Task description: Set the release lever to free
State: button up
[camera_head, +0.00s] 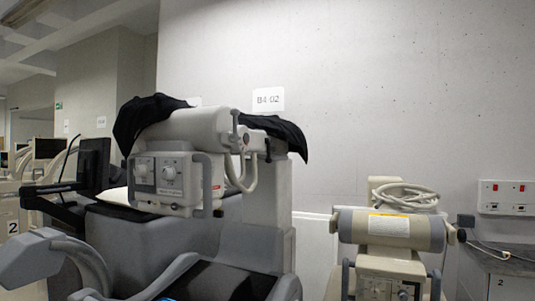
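The nearest covered cart (190,245) is a grey machine with a rounded light-grey head (190,128) on top, partly draped in black cloth. Below the head is a control box (165,180) with round knobs and a grey handle. A thin dark upright lever (235,130) stands at the head's right end, and a short dark piece (267,148) hangs further right. No label marks either as the release lever, and I cannot tell its setting. My gripper is not in view.
A second cart (392,228) with a beige cylinder and coiled cable stands at the right, beside a grey cabinet (513,283). A black monitor (94,165) is at the left. Grey curved parts (80,255) fill the lower left. A concrete wall (400,80) closes the back.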

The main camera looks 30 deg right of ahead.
aim_at(268, 140)
jog(key=i+l, duration=0.45)
jog(key=l, duration=0.15)
jog(key=i+l, duration=0.5)
jog(key=l, duration=0.15)
